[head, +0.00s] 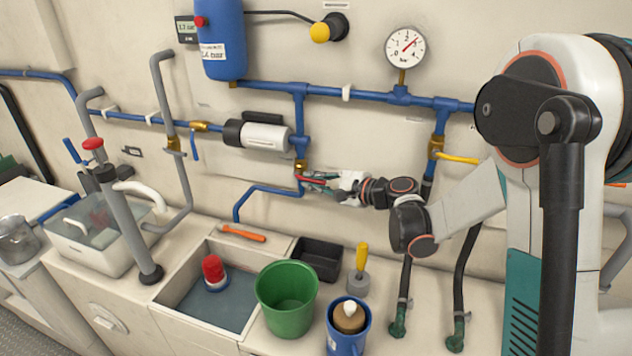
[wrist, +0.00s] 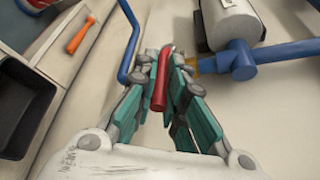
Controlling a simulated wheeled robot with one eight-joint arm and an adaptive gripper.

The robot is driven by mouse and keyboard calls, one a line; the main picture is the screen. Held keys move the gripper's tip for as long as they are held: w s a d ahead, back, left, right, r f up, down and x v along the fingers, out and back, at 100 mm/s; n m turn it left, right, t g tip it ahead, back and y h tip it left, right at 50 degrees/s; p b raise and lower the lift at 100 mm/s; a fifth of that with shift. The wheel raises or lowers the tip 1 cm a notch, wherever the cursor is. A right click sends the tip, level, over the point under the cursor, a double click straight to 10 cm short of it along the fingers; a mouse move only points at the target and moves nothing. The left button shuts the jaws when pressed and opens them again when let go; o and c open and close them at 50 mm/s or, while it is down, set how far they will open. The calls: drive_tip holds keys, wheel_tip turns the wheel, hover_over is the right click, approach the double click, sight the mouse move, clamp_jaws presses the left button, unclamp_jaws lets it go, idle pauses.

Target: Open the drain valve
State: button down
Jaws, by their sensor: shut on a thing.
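A small valve with a red lever sits on the blue pipework at the middle of the wall, where a blue pipe bends off left and down. Its brass body (head: 300,167) shows in the head view, and brass shows in the wrist view (wrist: 207,65). My gripper (head: 311,181) reaches it from the right. In the wrist view my gripper (wrist: 166,62) has its green-padded fingers shut on the red lever (wrist: 160,82), which lies between them. The fingers partly hide the valve body, so the lever's exact angle to the pipe is hard to tell.
A white cylindrical pump (head: 264,137) hangs just left of the valve. Below stand a sink (head: 170,288), a green bucket (head: 287,297), a black tray (head: 318,260), a blue mug (head: 347,340) and a yellow-handled tool (head: 361,257). A pressure gauge (head: 405,47) is above right.

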drive_tip(key=r+g+h+p, duration=0.1)
drive_tip(key=p, duration=0.2)
drive_tip(key=shift+a+r+n+h, duration=0.1)
drive_tip(key=shift+r+n+h, duration=0.2)
drive_tip(key=shift+r+h, duration=0.1)
drive_tip(key=shift+a+r+g+h+p, duration=0.1)
drive_tip(key=shift+r+g+h+p, duration=0.3)
drive_tip(key=shift+h+p, duration=0.5)
drive_tip(key=p, duration=0.1)
drive_tip(key=g+h+p, duration=0.1)
drive_tip(key=shift+w+a+r+n+p, duration=0.15)
drive_tip(key=shift+a+r+n+p, duration=0.15)
drive_tip(key=shift+r+n, duration=0.1)
drive_tip(key=shift+w+a+r+g+h+p, duration=0.15)
drive_tip(key=shift+g+h+p, duration=0.1)
drive_tip(key=shift+h+p, duration=0.2)
drive_tip(key=shift+r+g+h+p, duration=0.15)
drive_tip(key=shift+g+h+p, duration=0.15)
drive_tip(key=shift+h, duration=0.25)
drive_tip(key=c, duration=1.6)
unclamp_jaws()
drive_tip(key=shift+c, duration=0.2)
